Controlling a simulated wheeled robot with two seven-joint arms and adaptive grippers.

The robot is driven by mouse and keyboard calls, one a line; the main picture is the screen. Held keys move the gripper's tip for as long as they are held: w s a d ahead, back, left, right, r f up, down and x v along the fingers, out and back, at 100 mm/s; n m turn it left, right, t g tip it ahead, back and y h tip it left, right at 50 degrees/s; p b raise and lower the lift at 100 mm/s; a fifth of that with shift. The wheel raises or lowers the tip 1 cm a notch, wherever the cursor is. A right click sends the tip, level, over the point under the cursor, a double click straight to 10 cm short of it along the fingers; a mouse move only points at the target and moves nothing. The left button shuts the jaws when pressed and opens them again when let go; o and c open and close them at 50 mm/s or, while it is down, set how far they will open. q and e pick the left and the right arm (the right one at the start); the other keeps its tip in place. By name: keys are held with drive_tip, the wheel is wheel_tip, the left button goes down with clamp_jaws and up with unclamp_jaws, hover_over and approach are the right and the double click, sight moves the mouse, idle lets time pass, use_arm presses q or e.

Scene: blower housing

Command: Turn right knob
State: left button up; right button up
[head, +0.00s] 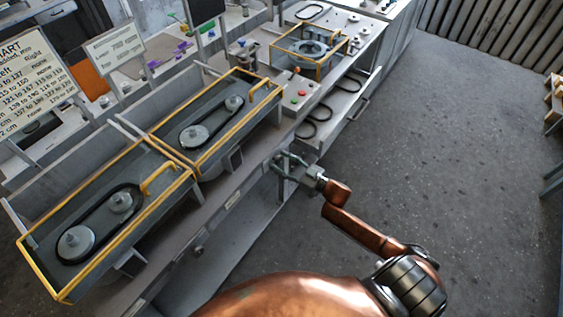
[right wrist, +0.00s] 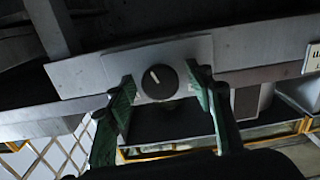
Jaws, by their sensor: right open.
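The knob (right wrist: 160,82) is a round black dial with a white pointer line, on a pale metal plate (right wrist: 196,50). The pointer tilts slightly left of upright in the right wrist view. My right gripper (right wrist: 161,75) is open, with one green finger on each side of the knob and visible gaps between. In the head view my right gripper (head: 287,164) is at the bench's front edge, and the knob there is hidden behind it. A small round knob-like part (head: 198,250) shows farther left on the bench front. My left gripper is out of view.
Two yellow-railed trays with belts and pulleys, the near one (head: 62,285) and the middle one (head: 262,113), stand on the bench. A control box (head: 299,92) with red and green buttons is behind my right gripper. The floor (head: 440,140) to the right is clear.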

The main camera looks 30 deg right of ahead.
drive_tip(key=c, duration=1.2)
drive_tip(key=shift+o, duration=0.2)
